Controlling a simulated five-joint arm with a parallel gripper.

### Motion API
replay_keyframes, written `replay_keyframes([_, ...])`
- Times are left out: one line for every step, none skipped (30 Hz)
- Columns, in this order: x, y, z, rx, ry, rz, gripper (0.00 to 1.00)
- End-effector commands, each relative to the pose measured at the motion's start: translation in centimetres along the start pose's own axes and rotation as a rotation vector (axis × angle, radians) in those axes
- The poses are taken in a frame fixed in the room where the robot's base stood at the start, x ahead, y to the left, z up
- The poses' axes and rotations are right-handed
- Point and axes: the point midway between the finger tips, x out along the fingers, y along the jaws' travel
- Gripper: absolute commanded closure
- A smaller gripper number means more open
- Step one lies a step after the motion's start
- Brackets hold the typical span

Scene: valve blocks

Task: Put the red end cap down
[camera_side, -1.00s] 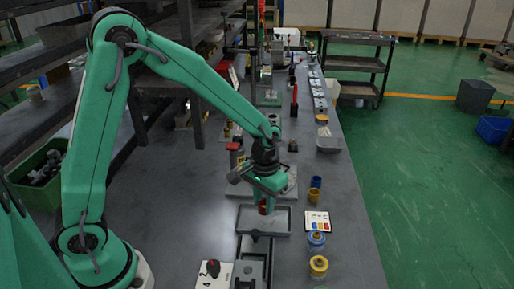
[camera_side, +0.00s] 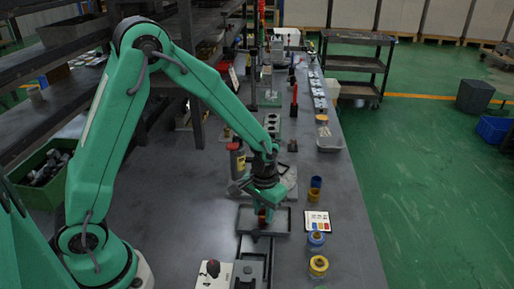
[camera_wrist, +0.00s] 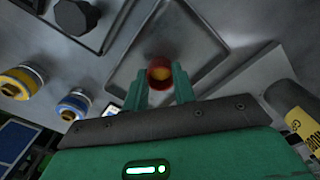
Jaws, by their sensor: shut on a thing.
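The red end cap (camera_side: 263,216) is between the fingers of my gripper (camera_side: 265,210), low over a shallow grey tray (camera_side: 283,222). I cannot tell whether the cap touches the tray floor.
A blue-topped part (camera_side: 316,240) and a yellow-topped part (camera_side: 318,265) stand to the right of the tray. A grey canister (camera_side: 237,160) stands behind the tray.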

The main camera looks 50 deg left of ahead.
Motion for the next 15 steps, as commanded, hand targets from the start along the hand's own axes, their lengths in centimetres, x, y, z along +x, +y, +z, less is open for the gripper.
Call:
replay_keyframes([-0.01, 0.0, 0.0, 0.0, 0.0, 0.0, 0.98])
replay_keyframes([0.02, 0.0, 0.0, 0.0, 0.0, 0.0, 0.98])
replay_keyframes([0.09, 0.0, 0.0, 0.0, 0.0, 0.0, 0.98])
replay_keyframes([0.16, 0.0, 0.01, 0.0, -0.001, 0.0, 0.98])
replay_keyframes([0.23, 0.0, 0.01, 0.0, -0.001, 0.0, 0.98])
replay_keyframes([0.32, 0.0, 0.01, 0.0, -0.001, 0.0, 0.98])
replay_keyframes([0.28, 0.0, 0.01, 0.0, -0.001, 0.0, 0.68])
replay_keyframes([0.27, 0.0, 0.0, 0.0, -0.001, 0.0, 0.62])
replay_keyframes([0.27, 0.0, 0.0, 0.0, 0.0, 0.0, 0.54])
replay_keyframes([0.27, 0.0, 0.0, 0.0, 0.0, 0.0, 0.52])
replay_keyframes([0.26, 0.0, 0.0, 0.0, 0.0, 0.0, 0.52])
replay_keyframes([0.26, 0.0, 0.0, 0.0, 0.0, 0.0, 0.52])
replay_keyframes([0.26, 0.0, 0.0, 0.0, 0.0, 0.0, 0.52])
replay_keyframes([0.26, 0.0, 0.0, 0.0, 0.0, 0.0, 0.52])
replay_keyframes([0.25, 0.0, -0.01, 0.0, 0.0, 0.0, 0.52])
